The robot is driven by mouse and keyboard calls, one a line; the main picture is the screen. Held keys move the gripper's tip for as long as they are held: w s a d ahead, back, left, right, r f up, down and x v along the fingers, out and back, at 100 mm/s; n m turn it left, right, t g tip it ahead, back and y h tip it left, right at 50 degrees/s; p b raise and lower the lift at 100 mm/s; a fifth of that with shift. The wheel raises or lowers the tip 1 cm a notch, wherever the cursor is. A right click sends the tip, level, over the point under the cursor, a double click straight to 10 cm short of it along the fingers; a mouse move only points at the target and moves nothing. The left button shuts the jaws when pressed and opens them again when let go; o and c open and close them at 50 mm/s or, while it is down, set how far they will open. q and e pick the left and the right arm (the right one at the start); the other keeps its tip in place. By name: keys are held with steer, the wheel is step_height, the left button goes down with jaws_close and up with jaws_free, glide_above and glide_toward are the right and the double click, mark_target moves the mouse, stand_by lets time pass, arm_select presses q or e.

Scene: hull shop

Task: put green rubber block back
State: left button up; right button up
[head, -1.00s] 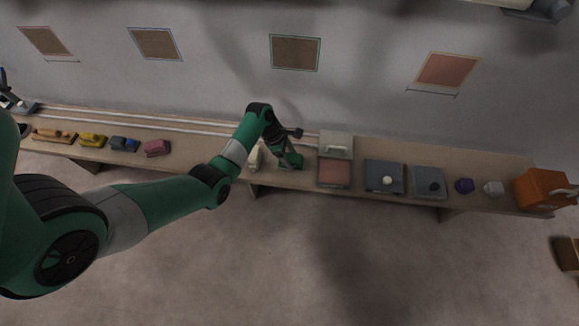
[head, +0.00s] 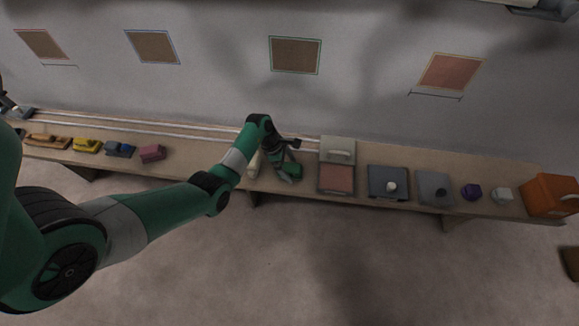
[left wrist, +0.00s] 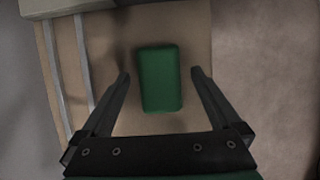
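The green rubber block (left wrist: 160,80) lies flat on the wooden bench in the left wrist view. It also shows in the head view (head: 292,169), close to the tip of my left arm. My left gripper (left wrist: 161,77) is open, with one finger on each side of the block. Gaps show between both fingers and the block. A green-outlined brown panel (head: 295,55) is on the wall behind the bench. My right gripper is not in view.
A grey box with a handle (head: 338,150) and a reddish pad (head: 336,179) are right of the block. A pale object (head: 254,163) is just left. Further right are a dark plate (head: 388,182), a purple piece (head: 471,191) and an orange box (head: 551,195). Rails run along the bench's back.

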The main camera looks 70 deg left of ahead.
arm_select(q)
steer(key=shift+r, duration=0.15)
steer(key=p+v, duration=0.7)
steer(key=v, duration=0.5)
steer(key=shift+w+a, duration=0.1)
